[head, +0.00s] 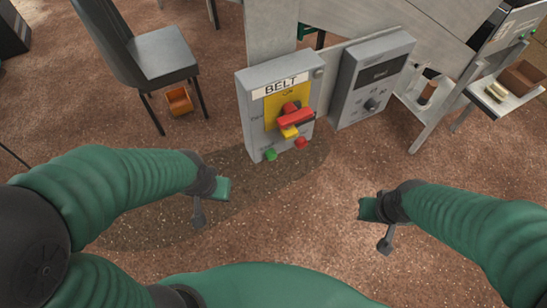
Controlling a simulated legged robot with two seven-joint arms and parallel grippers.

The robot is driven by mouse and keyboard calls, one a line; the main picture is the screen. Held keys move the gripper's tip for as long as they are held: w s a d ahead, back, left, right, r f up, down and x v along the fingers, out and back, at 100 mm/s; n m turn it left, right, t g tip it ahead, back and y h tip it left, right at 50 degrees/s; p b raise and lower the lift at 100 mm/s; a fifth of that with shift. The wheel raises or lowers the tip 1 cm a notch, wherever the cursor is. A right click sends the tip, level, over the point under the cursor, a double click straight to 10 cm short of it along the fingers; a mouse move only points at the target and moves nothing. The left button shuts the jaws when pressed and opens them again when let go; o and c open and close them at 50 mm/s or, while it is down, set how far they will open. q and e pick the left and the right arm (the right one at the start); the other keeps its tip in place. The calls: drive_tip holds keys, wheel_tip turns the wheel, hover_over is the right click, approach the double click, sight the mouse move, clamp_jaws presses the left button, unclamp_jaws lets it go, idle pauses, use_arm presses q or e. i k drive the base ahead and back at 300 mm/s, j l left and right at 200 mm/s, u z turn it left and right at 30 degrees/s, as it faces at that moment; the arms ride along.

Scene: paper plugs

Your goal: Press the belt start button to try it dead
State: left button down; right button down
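The grey belt box (245,105) stands upright in the middle of the head view, with a "BELT" label at its top. A green button (270,154) sits at its lower left front; small lettering above it is too small to read surely. A red button (300,142) sits to its right. Above them is a yellow plate (272,104) with a red handle (296,118) and a yellow piece (289,132) hanging at it. My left gripper (211,202) is open and empty, below and left of the box, apart from it. My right gripper (376,225) is open and empty, below and right of it.
A second grey panel (349,92) with a dark display and knob stands right of the box. A grey chair (162,52) with an orange bin (179,101) below it stands left. A side shelf (510,103) at right holds a brown box (522,77). The floor before the box is clear.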

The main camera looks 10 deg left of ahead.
sight(271, 155)
drive_tip(key=k+l+z, duration=0.3)
drive_tip(key=k+l, duration=0.15)
drive_tip(key=l, duration=0.25)
drive_tip(key=k+l+z, duration=0.15)
drive_tip(key=l, duration=0.25)
